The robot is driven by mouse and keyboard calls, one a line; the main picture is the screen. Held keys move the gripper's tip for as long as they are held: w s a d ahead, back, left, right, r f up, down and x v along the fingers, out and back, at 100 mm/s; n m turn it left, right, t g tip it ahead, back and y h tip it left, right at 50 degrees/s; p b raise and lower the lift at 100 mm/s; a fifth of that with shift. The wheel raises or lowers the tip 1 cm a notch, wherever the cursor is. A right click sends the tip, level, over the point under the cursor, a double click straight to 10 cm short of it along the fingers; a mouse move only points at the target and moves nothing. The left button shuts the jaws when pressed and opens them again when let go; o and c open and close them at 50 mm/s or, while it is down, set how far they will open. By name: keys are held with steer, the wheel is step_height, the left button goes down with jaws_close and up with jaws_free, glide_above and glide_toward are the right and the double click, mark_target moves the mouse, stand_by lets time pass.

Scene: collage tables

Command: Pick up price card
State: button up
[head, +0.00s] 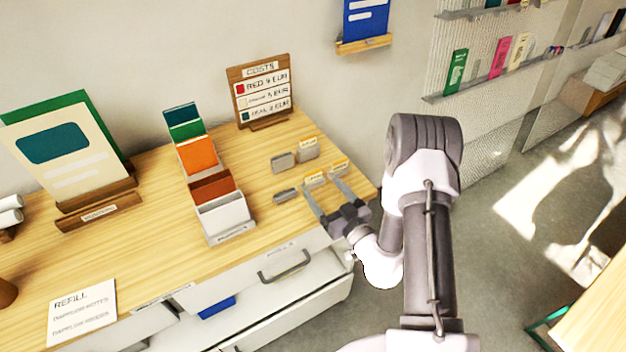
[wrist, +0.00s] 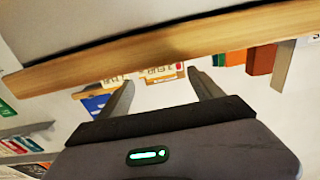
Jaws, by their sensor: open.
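I cannot tell whether the fingers touch a card. Nothing is visibly held.
A COSTS board (head: 262,92) stands behind; a stepped sample rack (head: 222,212) stands left. A drawer (head: 300,300) is open below. The counter edge (wrist: 150,60) crosses the wrist view close to the fingers.

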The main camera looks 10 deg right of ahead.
mark_target(314, 176)
steer(key=x, duration=0.2)
steer(key=b+x, duration=0.1)
steer(key=x, duration=0.4)
steer(key=shift+s+r+b, duration=0.1)
steer(key=shift+r+b, duration=0.15)
steer(key=shift+b, duration=0.05)
steer(key=c, duration=1.4)
